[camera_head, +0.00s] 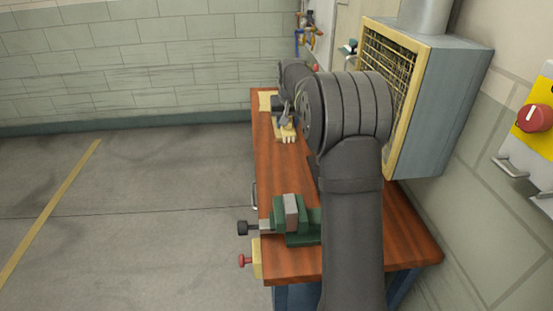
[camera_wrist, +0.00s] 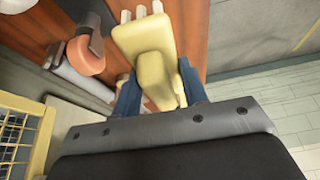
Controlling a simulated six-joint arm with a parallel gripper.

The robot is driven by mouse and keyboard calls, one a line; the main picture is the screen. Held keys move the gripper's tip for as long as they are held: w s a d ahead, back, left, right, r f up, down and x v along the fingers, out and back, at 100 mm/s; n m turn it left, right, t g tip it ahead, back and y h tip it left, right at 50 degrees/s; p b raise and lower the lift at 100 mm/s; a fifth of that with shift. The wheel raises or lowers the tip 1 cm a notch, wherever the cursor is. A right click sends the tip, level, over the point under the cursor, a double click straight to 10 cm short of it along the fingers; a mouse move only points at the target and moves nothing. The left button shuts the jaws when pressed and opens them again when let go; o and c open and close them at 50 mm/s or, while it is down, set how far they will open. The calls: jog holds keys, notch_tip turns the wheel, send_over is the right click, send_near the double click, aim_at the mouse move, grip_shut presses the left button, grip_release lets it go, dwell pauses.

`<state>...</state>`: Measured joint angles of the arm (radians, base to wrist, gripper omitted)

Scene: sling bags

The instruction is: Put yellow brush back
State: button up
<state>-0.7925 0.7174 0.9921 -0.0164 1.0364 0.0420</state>
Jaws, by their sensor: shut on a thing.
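The yellow brush (camera_wrist: 150,45) is between the two blue fingers of my gripper (camera_wrist: 160,90) in the wrist view, and the gripper is shut on it. Pale tufts show at the brush's far end, at the top edge of that view. In the head view the brush (camera_head: 288,134) shows small and pale at the far end of the workbench, below my gripper (camera_head: 284,120). My arm hides part of the bench behind it. I cannot tell whether the brush touches the bench top.
The wooden workbench (camera_head: 275,175) carries a green vise (camera_head: 297,225) near its front. A flat yellow piece (camera_head: 265,101) lies at its far left corner. A grey cabinet with a yellow mesh front (camera_head: 392,75) stands at the right. An orange round part (camera_wrist: 86,56) is left of the brush.

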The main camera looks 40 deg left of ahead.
jog(key=w+a+f, duration=0.3)
jog(key=a+f, duration=0.2)
jog(key=a, duration=0.2)
jog(key=f, duration=1)
jog(key=shift+w+a, duration=0.15)
jog(key=shift+w, duration=0.05)
jog(key=shift+f, duration=0.1)
jog(key=o, duration=0.9)
jog(key=shift+o, duration=0.2)
jog(key=shift+s+r, duration=0.1)
jog(key=shift+r, duration=0.35)
jog(key=v, duration=1.1)
jog(key=shift+r, duration=0.15)
